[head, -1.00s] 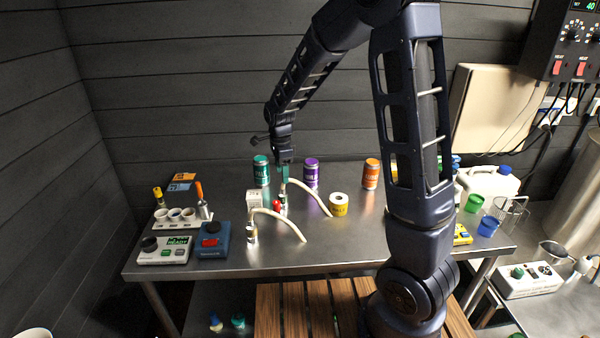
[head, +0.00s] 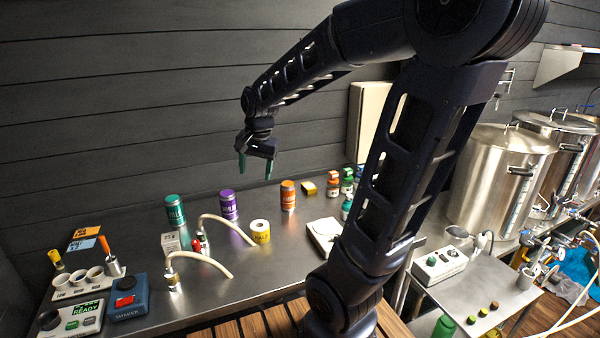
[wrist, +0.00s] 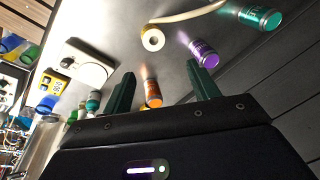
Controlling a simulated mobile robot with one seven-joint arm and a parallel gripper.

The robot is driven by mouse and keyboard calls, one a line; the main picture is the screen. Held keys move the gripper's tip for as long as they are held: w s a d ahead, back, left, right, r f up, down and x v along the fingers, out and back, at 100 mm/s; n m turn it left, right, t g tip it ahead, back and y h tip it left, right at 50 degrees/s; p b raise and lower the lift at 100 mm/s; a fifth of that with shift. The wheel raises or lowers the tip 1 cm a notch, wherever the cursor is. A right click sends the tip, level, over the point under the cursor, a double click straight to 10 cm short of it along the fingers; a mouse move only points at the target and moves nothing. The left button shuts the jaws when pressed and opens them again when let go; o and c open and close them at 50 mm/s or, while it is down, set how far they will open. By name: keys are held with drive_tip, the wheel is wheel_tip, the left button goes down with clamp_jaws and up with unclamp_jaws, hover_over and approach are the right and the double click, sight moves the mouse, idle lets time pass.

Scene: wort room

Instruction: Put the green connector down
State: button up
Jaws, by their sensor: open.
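My gripper (head: 255,170) is open and empty, raised above the back of the steel table; its two green fingers also show wide apart in the wrist view (wrist: 160,76). No green connector can be made out for certain. Two pale hoses lie on the table, the front hose (head: 205,261) and the back hose (head: 232,226). The front hose's metal fitting (head: 172,276) stands upright at its left end. A red part (head: 201,241) sits at the back hose's left end. My gripper is well apart from both hoses.
Green (head: 175,211), purple (head: 228,204) and orange (head: 288,196) cans stand along the back, near a yellow roll (head: 260,231). A blue shaker (head: 128,298) and a white cup rack (head: 80,284) are at left. A white scale-like device (head: 324,236) lies right of clear tabletop.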

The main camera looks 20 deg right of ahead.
drive_tip(key=s+d+r+n+t, duration=0.1)
drive_tip(key=s+d+n, duration=0.2)
drive_tip(key=s, duration=0.3)
drive_tip(key=s+d+r+n+t+h, duration=0.1)
drive_tip(key=s+d+r+n, duration=0.1)
drive_tip(key=s+d, duration=0.3)
drive_tip(key=shift+s+d+n, duration=0.3)
drive_tip(key=shift+s+n, duration=0.5)
drive_tip(key=shift+s, duration=0.25)
